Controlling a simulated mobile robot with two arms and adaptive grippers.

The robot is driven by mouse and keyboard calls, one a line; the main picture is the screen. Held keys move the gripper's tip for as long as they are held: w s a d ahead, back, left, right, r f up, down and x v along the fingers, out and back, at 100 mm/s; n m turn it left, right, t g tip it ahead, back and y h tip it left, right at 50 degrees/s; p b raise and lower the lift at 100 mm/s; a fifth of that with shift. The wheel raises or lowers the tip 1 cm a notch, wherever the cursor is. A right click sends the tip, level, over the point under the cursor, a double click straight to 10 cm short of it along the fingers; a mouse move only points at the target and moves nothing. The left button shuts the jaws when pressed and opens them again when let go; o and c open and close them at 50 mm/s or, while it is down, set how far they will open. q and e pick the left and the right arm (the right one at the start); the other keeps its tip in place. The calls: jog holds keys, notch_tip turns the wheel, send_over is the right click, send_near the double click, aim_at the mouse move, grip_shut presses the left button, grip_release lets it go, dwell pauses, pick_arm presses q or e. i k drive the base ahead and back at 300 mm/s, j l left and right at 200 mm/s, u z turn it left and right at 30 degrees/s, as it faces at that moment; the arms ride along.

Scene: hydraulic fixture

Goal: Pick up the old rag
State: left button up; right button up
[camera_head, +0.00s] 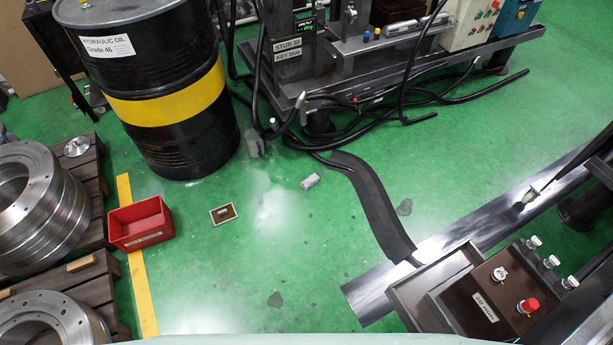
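No cloth is clear enough to name as the old rag for certain. A small crumpled grey thing (254,143) on the green floor, just right of the oil drum, may be it, but it is too small to tell. A small pale grey block-like thing (310,181) lies on the floor to its lower right. Neither of my grippers is in view.
A black and yellow oil drum (165,97) stands at the upper left. A red bin (140,223) and a small framed plate (223,214) are on the floor. Black hoses (345,140) trail under the machine bench. The lower middle floor is largely clear.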

aim_at(312, 180)
jog(key=i+u, duration=0.2)
jog(key=i, duration=1)
